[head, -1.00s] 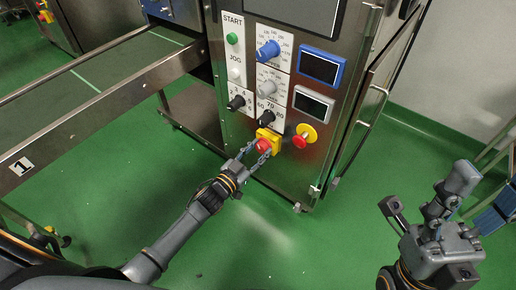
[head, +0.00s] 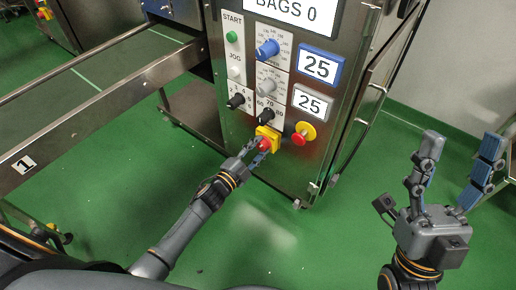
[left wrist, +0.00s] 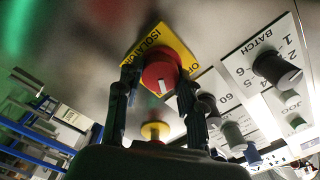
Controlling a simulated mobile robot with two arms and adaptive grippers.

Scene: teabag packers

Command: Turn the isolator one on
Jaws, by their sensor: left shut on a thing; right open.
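The isolator is a red rotary knob (head: 264,144) on a yellow plate (head: 272,134), low on the front of the steel machine cabinet. In the left wrist view the red knob (left wrist: 160,76) sits between my left gripper's fingers, with a white mark on its face. The yellow plate (left wrist: 168,40) carries the word ISOLATOR. My left gripper (head: 257,152) is shut on the red knob. My right gripper (head: 452,165) is open and empty, away from the cabinet at the right. The displays above are lit: BAGS 0 (head: 288,12), 25 (head: 320,67) and 25 (head: 312,103).
A red emergency stop on a yellow disc (head: 300,138) is just right of the isolator. Black dials (head: 266,116), a green START button (head: 232,37) and a blue dial (head: 267,48) are above. A conveyor (head: 100,85) stands at left.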

